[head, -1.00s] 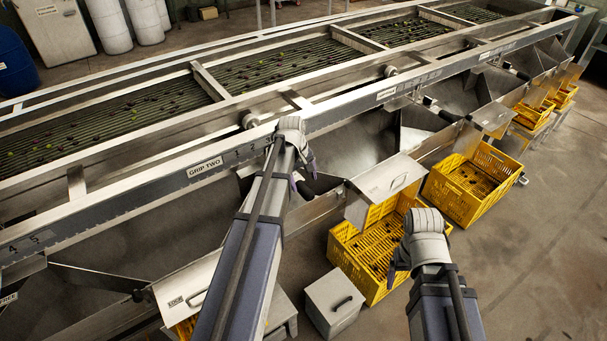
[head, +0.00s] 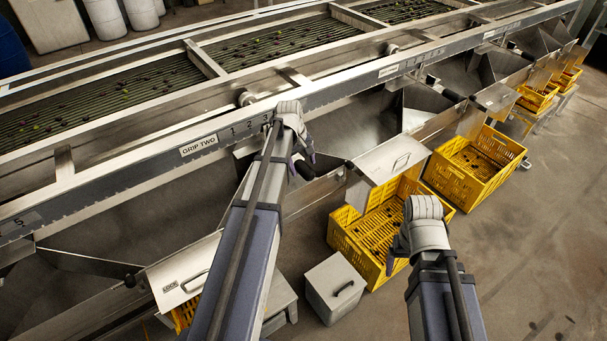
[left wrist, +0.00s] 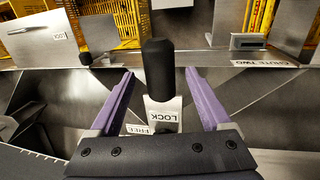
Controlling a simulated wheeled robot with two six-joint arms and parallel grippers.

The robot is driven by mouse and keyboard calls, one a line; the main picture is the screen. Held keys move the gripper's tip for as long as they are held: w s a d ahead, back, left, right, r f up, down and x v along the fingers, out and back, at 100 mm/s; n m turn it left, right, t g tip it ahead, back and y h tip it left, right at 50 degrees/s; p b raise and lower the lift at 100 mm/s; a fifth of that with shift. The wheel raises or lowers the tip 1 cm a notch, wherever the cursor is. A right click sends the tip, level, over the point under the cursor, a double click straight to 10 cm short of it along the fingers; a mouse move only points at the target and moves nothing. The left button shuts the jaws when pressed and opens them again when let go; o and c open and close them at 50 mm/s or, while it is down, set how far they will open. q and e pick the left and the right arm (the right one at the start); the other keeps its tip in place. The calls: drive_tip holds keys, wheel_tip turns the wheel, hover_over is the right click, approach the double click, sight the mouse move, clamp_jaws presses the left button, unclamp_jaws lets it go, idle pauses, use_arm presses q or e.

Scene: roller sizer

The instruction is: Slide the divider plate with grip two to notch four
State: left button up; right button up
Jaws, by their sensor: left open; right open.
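The "GRIP TWO" label (head: 199,146) is on the long metal rail, with notch numbers 1, 2 and 3 (head: 250,126) to its right. My left gripper (head: 306,160) hangs at the rail just right of the 3 and covers the marks beyond it. In the left wrist view my left gripper (left wrist: 159,74) is open, its purple fingers on either side of a black handle (left wrist: 158,55). A "LOCK" plate (left wrist: 162,115) lies below the handle, and a "FREE" label shows beside it. I cannot make out the divider plate itself clearly. My right gripper (head: 396,256) is open and empty.
Yellow crates (head: 357,236) stand under the chutes at the right. A hinged metal flap (head: 390,161) is between my arms. Small fruit lies on the roller bed (head: 285,40).

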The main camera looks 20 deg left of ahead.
use_arm(q)
drive_tip(key=shift+w+d+f+b, duration=0.1)
drive_tip(key=shift+f+b, duration=0.2)
drive_tip(key=shift+f, duration=0.25)
drive_tip(key=shift+w+d+f+b, duration=0.1)
drive_tip(key=shift+f+b, duration=0.2)
drive_tip(key=shift+f, duration=0.2)
drive_tip(key=shift+r, duration=0.1)
drive_tip(key=shift+c, duration=0.2)
clamp_jaws()
